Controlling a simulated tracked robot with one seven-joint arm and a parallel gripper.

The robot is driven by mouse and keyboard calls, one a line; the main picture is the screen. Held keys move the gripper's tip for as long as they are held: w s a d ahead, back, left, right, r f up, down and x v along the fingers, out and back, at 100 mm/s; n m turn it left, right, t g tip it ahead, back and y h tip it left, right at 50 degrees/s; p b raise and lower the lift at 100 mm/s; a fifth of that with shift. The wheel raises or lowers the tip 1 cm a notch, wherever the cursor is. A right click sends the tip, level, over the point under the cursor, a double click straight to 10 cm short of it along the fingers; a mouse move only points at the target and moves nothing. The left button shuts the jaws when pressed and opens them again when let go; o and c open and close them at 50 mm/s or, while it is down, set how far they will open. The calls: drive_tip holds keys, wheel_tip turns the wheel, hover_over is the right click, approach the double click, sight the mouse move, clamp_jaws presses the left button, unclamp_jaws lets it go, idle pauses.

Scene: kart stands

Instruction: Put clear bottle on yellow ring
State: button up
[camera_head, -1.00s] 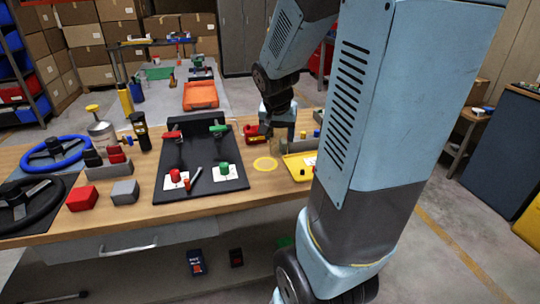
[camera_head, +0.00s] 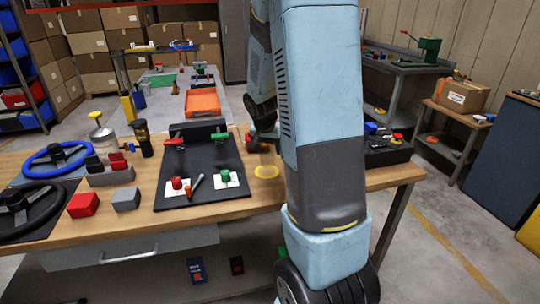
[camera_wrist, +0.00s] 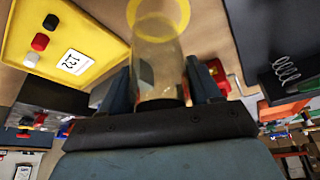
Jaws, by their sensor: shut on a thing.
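The clear bottle (camera_wrist: 155,70) is see-through with a faint yellow-brown tint. In the wrist view it stands between the two fingers of my gripper (camera_wrist: 162,85), which is shut on it. The yellow ring (camera_wrist: 160,8) shows around and through the bottle's far end. In the head view the yellow ring (camera_head: 266,171) lies flat on the wooden table, right of the black board. The bottle shows faintly just above the ring there, and my arm hides most of the gripper. I cannot tell whether the bottle touches the table.
The black board (camera_head: 205,180) with red and green knobs lies close left of the ring. A red object (camera_head: 251,141) sits behind the ring. My arm hides the table to the right.

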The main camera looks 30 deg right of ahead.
sight(268, 155)
drive_tip(key=shift+w+f, duration=0.4)
drive_tip(key=shift+f, duration=1.55)
drive_tip(key=shift+f, duration=0.1)
drive_tip(key=o, duration=1.1)
drive_tip(key=shift+c, duration=0.2)
drive_tip(key=shift+d, duration=0.1)
